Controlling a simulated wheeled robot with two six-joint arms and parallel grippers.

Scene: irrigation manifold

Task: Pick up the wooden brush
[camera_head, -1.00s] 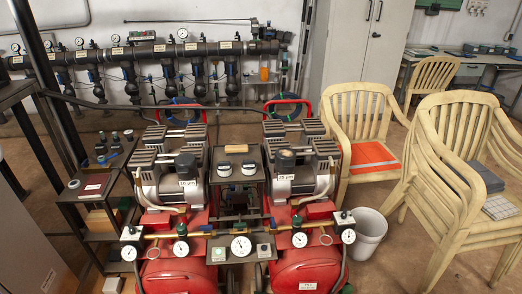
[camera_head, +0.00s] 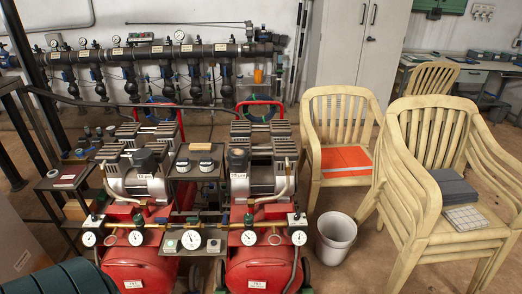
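I cannot make out a wooden brush for certain in the view now. Neither of my grippers shows in the head view.
Red compressors (camera_head: 135,262) (camera_head: 262,264) fill the centre. A dark shelf (camera_head: 68,178) stands left of them. A white bucket (camera_head: 336,238) and wooden chairs (camera_head: 425,150) stand right. A dark green ribbed object (camera_head: 62,279) covers the bottom left corner.

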